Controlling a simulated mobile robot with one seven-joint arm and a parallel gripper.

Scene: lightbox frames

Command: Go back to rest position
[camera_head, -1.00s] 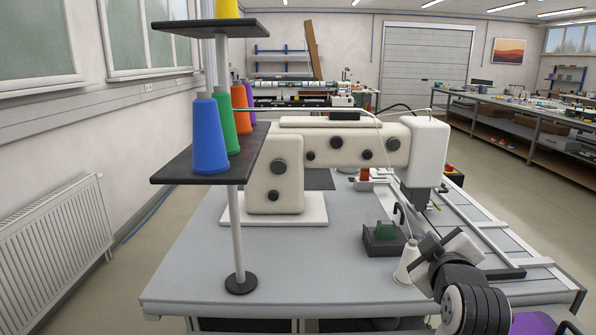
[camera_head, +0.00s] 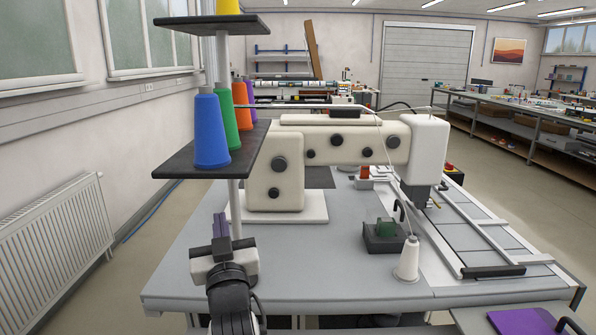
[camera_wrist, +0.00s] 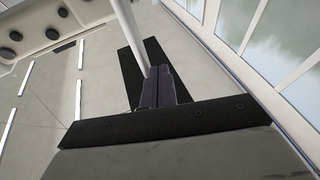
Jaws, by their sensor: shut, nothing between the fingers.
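My gripper (camera_head: 221,222) is in the lower left of the head view, in front of the table's near-left part and close to the white pole (camera_head: 235,205) of the thread stand. Its dark fingers point up and away from the camera. They are shut and empty. In the wrist view my gripper (camera_wrist: 158,72) shows its two fingers together, with the white pole (camera_wrist: 127,35) just beyond them. I cannot tell whether they touch the pole.
The grey table (camera_head: 330,270) carries a cream sewing machine (camera_head: 280,170), a white thread cone (camera_head: 408,260) and a dark block with a green part (camera_head: 384,237). The stand's dark shelf (camera_head: 215,155) holds blue, green and orange cones above my gripper. A radiator (camera_head: 55,235) is at left.

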